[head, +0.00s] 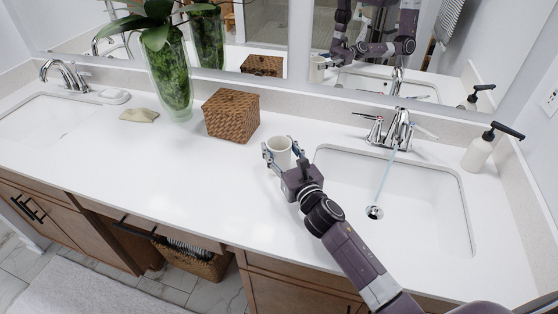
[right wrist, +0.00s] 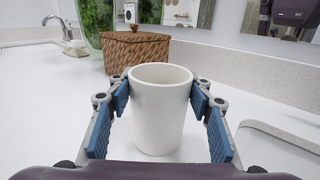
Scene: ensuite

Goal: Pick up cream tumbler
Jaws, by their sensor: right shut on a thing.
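The cream tumbler (head: 279,149) stands upright on the white counter, left of the right-hand sink. My right gripper (head: 281,157) is around it and shut on it. In the right wrist view the tumbler (right wrist: 160,112) sits between the two blue-padded fingers of my right gripper (right wrist: 160,95), one on each side near its rim. Its base appears to be on or just above the counter; I cannot tell which. My left gripper is not in the head view.
A woven box (head: 231,116) stands behind and left of the tumbler. A green-filled vase (head: 170,80) is farther left. The right sink (head: 430,195) has a running faucet (head: 398,130), with a soap dispenser (head: 479,150) beyond. The counter's left middle is clear.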

